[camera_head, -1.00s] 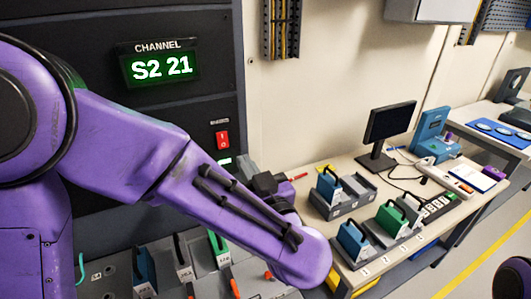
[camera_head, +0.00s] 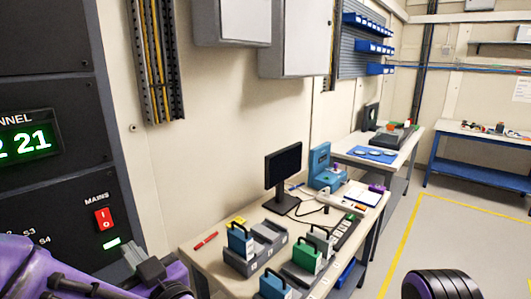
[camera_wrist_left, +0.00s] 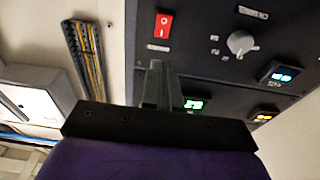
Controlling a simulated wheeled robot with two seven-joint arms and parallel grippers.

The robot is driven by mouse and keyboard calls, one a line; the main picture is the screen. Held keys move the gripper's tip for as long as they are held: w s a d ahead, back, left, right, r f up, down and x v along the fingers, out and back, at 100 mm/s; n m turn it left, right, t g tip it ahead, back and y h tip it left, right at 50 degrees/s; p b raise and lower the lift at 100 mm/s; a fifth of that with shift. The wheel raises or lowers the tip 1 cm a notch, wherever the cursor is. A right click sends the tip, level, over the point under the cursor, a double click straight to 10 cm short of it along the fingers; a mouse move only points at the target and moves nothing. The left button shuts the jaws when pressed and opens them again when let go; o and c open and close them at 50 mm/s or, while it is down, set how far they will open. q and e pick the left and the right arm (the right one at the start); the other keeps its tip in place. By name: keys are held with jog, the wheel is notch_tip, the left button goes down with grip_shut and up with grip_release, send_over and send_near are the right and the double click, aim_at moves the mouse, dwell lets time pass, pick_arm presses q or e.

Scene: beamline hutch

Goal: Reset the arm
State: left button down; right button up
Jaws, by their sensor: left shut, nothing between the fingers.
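My left arm (camera_head: 30,272) is purple and enters at the lower left of the head view. Its left gripper (camera_head: 140,258) is beside the dark rack, below the red mains switch (camera_head: 103,219). The gripper also shows in the left wrist view (camera_wrist_left: 160,82), where its grey fingers are together and empty. The rack panel (camera_wrist_left: 215,60) lies beyond them, with the red switch (camera_wrist_left: 163,25), a grey knob (camera_wrist_left: 241,42) and lit displays. I cannot tell whether the fingers touch the panel. My right gripper is not in view.
A bench (camera_head: 205,255) with a monitor (camera_head: 283,168), a blue device (camera_head: 322,167), blue and green handled modules (camera_head: 307,256) and a red pen (camera_head: 206,240) stands right of the rack. Wall cabinets (camera_head: 295,40) hang above. Clear floor (camera_head: 455,235) with a yellow line lies at right.

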pick_arm(q)
jog(key=shift+s+d+f, duration=0.1)
jog(key=shift+s+d, duration=0.15)
